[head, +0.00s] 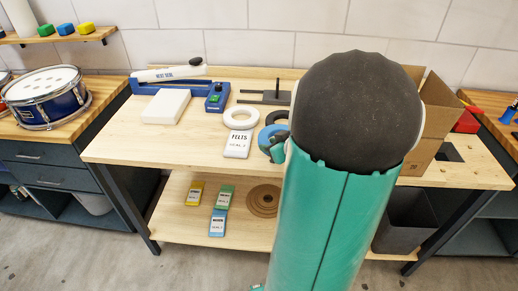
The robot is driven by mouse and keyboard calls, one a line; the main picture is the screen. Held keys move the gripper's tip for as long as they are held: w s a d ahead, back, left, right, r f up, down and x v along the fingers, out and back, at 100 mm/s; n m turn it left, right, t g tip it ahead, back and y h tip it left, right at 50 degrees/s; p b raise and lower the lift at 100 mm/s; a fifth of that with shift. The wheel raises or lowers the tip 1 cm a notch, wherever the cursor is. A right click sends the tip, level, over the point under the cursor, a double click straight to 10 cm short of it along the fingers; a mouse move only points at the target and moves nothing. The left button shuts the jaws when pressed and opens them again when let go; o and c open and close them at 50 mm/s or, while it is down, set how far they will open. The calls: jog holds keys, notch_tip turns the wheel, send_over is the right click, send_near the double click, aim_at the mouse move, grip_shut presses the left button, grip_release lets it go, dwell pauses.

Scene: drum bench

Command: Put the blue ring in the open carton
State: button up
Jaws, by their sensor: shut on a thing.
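The blue ring (266,134) shows in the head view near the middle of the bench, just left of my arm; its right part is hidden. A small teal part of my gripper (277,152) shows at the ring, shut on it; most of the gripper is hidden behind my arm. I cannot tell whether the ring touches the bench top. The open carton (436,112) stands right of my arm with its brown flaps up; its left side and inside are largely hidden.
A white ring (238,117), a felts packet (237,144) and a dark ring (276,117) lie near the blue ring. A blue heat sealer (172,82) and a white block (167,106) are at left. A grey bin (404,222) stands below right. The bench's front left is clear.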

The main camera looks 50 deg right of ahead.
send_over(268, 162)
jog(key=f, duration=0.4)
jog(key=shift+s+a+f, duration=0.1)
jog(key=shift+a+f, duration=0.05)
jog(key=shift+a, duration=0.05)
jog(key=shift+d+f, duration=0.1)
jog(key=shift+f, duration=1.6)
jog(key=o, duration=0.9)
jog(key=shift+o, duration=0.2)
jog(key=shift+r, duration=0.1)
jog(key=v, duration=1.1)
jog(key=shift+s+r, duration=0.15)
jog(key=shift+s, duration=0.15)
